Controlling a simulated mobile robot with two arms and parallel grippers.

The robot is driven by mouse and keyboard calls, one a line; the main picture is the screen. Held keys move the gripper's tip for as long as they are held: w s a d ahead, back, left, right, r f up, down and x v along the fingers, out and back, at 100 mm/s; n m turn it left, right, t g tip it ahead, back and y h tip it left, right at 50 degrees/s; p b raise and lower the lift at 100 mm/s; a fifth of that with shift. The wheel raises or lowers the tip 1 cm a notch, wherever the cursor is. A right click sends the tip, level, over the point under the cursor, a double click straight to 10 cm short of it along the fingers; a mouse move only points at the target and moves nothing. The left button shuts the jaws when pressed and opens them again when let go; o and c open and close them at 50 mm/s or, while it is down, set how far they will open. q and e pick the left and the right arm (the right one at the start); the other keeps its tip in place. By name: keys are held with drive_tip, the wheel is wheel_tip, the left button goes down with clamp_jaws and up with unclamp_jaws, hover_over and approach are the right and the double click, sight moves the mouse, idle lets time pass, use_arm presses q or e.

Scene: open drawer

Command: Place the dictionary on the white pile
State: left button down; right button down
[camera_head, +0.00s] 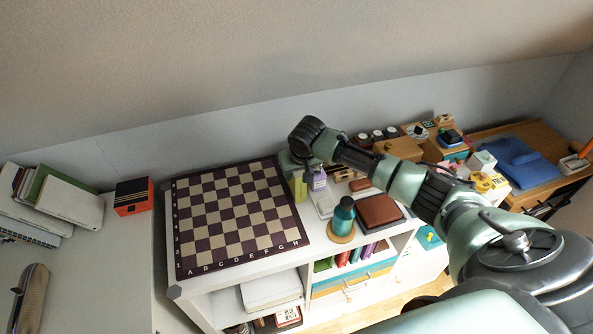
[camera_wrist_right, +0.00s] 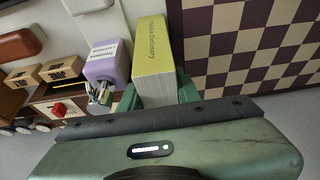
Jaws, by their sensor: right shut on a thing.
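The dictionary is a yellow-green book (camera_wrist_right: 153,62) with a lettered spine, upright between the green fingers of my right gripper (camera_wrist_right: 158,92). The gripper is shut on it. In the head view the dictionary (camera_head: 299,188) shows beside the chessboard's right edge, below my right gripper (camera_head: 291,163), which is partly hidden by its own wrist. Whether the book touches the cabinet top is unclear. White books (camera_head: 70,204) lie stacked on the left desk. Another white stack (camera_head: 270,289) sits in the cabinet's open shelf. Which is the white pile is not certain. My left gripper is not in view.
A chessboard (camera_head: 232,212) covers the cabinet's left part. A purple container (camera_head: 319,181) stands close beside the dictionary. A teal bottle (camera_head: 343,216) and brown wallet (camera_head: 379,210) are nearby.

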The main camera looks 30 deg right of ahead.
drive_tip(key=shift+f, duration=0.1)
drive_tip(key=c, duration=1)
unclamp_jaws()
drive_tip(key=shift+f, duration=0.1)
